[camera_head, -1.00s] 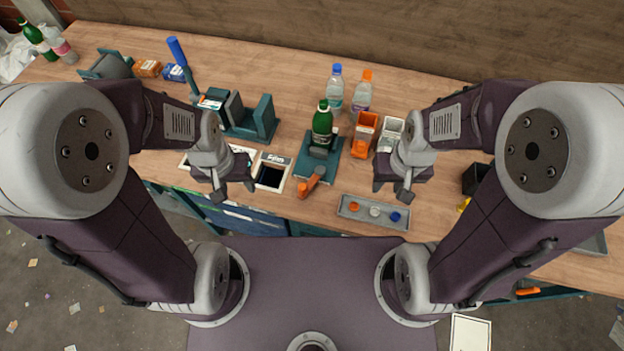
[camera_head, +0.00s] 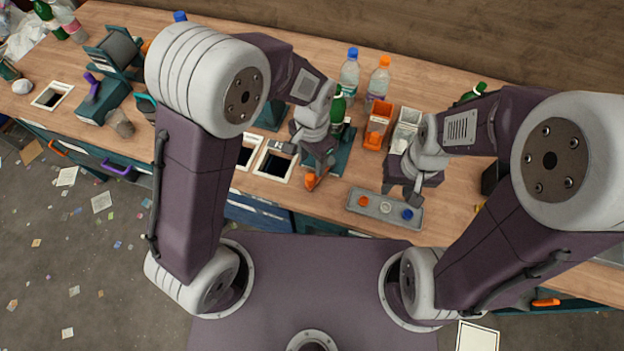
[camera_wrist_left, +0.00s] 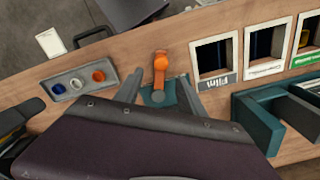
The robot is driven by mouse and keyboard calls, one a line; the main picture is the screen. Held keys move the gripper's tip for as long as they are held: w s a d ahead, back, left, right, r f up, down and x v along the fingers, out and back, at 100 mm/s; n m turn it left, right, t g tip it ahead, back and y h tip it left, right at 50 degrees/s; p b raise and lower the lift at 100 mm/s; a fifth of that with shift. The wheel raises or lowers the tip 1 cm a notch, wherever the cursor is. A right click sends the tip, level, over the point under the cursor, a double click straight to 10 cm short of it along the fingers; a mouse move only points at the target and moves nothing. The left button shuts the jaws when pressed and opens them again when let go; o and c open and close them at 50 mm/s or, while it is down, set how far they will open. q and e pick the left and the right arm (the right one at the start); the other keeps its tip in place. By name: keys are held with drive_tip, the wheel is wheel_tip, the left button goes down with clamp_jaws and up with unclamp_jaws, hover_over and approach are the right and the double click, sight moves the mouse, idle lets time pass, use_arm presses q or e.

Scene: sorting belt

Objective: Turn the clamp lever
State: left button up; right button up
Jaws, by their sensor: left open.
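The orange clamp lever (camera_head: 310,181) sits at the front of a teal clamp base (camera_head: 344,155), near the table's front edge. A green bottle (camera_head: 338,104) stands in the clamp, partly hidden by my left arm. My left gripper (camera_head: 307,163) is open above and just behind the lever. In the left wrist view the lever (camera_wrist_left: 160,66) shows between and beyond the two fingertips (camera_wrist_left: 160,86), with no clear contact. My right gripper (camera_head: 404,194) hangs near the small grey tray, and its jaws are not clear.
The grey tray (camera_head: 354,207) holds orange, white and blue caps, right of the lever. Framed bin openings (camera_head: 273,178) lie left of the clamp. Two clear bottles (camera_head: 348,76) and an orange container (camera_head: 378,126) stand behind and right.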

sight(310, 176)
use_arm(q)
drive_tip(key=shift+s+r, duration=0.15)
drive_tip(key=f, duration=0.8)
drive_tip(key=shift+a+f, duration=0.3)
drive_tip(key=shift+f, duration=0.15)
clamp_jaws()
idle(0.8)
